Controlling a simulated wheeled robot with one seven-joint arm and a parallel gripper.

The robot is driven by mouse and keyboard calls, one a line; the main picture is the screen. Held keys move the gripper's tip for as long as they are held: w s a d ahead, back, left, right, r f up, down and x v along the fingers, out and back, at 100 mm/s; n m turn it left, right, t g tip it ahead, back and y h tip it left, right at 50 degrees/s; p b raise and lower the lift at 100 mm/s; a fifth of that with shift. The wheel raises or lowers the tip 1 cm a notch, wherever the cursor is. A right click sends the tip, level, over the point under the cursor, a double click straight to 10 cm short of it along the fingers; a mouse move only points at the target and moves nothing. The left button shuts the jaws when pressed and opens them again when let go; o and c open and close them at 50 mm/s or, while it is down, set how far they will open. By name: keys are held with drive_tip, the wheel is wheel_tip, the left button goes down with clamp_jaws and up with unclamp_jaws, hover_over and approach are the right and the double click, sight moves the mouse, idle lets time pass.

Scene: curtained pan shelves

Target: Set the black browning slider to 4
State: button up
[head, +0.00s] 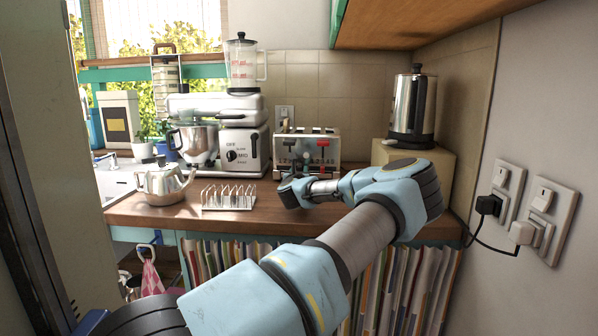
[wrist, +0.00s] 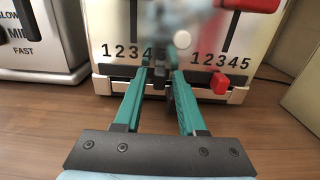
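The toaster (head: 306,150) stands on the counter against the back wall, and its front fills the middle of the wrist view (wrist: 100,68). Two printed scales of numbers show on it. The red slider (wrist: 220,83) sits about under the 3 of the right scale. A dark shape, probably the black slider (wrist: 158,78), shows between my fingertips near the 4–5 end of the left scale. The fingers and a blur hide its exact position. My gripper (wrist: 163,70) has its teal fingers apart, one on each side of this shape. Contact cannot be made out.
A mixer (head: 215,125) and a toast rack (head: 228,197) stand left of the toaster. A kettle (head: 412,105) stands on a box (head: 440,165) to its right. A red lever (wrist: 250,4) sticks out above the right scale. Bare wooden counter (wrist: 35,125) lies in front.

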clamp_jaws()
idle(1.1)
